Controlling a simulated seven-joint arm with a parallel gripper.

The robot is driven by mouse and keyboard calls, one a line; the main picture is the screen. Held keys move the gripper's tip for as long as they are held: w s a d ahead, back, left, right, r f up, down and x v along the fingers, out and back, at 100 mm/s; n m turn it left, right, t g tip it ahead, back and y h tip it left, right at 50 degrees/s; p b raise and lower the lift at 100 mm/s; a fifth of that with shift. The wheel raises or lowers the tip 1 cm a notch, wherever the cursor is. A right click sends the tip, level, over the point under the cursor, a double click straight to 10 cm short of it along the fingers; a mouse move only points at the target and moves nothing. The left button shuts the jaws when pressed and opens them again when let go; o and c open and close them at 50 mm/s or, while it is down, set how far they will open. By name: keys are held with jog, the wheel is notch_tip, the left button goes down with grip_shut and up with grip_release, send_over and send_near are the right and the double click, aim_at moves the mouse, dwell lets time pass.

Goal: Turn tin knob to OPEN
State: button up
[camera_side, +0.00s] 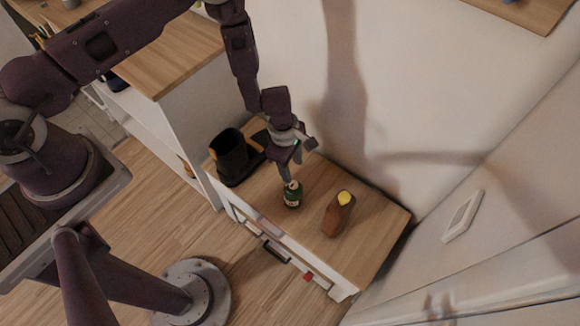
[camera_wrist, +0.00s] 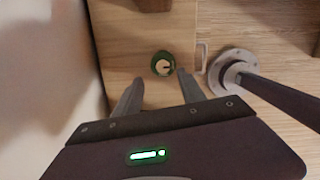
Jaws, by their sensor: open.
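A small dark green tin (camera_side: 292,201) stands upright on the wooden top of a low drawer unit, near its front edge. Its pale cream knob (camera_wrist: 164,66) faces up and carries a dark mark; any lettering is too small to read. My gripper (camera_side: 289,171) points down just above the tin, its fingertips close to the knob. In the wrist view, the open fingers of my gripper (camera_wrist: 158,78) lie apart, with the tin just beyond and between their tips. The gripper holds nothing, and I cannot tell whether a finger touches the tin.
A brown object with a yellow top (camera_side: 338,214) stands right of the tin. A black boot-like object (camera_side: 232,160) stands at the left end of the drawer unit (camera_side: 375,232). A wall rises behind, and a taller wooden-topped cabinet (camera_side: 180,62) stands to the left.

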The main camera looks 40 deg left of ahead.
aim_at(293, 184)
jog(key=f, duration=0.8)
jog(key=shift+s+d, duration=0.2)
jog(key=shift+d, duration=0.15)
jog(key=shift+r, duration=0.1)
grip_shut()
